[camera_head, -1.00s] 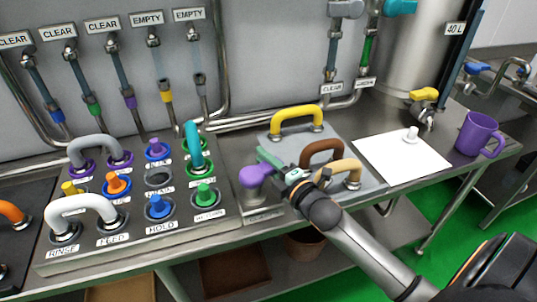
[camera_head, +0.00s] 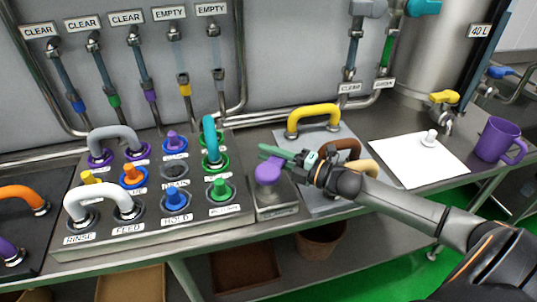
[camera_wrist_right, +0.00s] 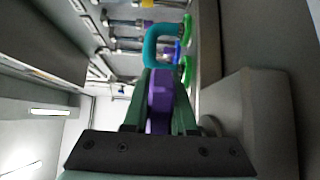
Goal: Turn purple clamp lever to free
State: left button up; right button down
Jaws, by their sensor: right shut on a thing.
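The purple clamp lever (camera_head: 268,172) stands on a small metal block (camera_head: 276,210) at the right end of the control panel. My right gripper (camera_head: 275,157) reaches in from the right and is shut on the lever; its green fingers lie at the lever's far side. In the right wrist view the purple lever (camera_wrist_right: 160,100) sits between the two green fingers (camera_wrist_right: 160,95). The fingers hide part of the lever. My left gripper is not in view.
The control panel (camera_head: 130,240) with several coloured knobs and a teal handle (camera_head: 209,138) is just left of the lever. A grey plate with yellow (camera_head: 313,115) and brown handles is behind and right. White paper (camera_head: 415,163) and a purple mug (camera_head: 497,140) stand further right.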

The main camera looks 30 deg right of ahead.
dwell(0.3)
jog(key=c, duration=0.7)
grip_release()
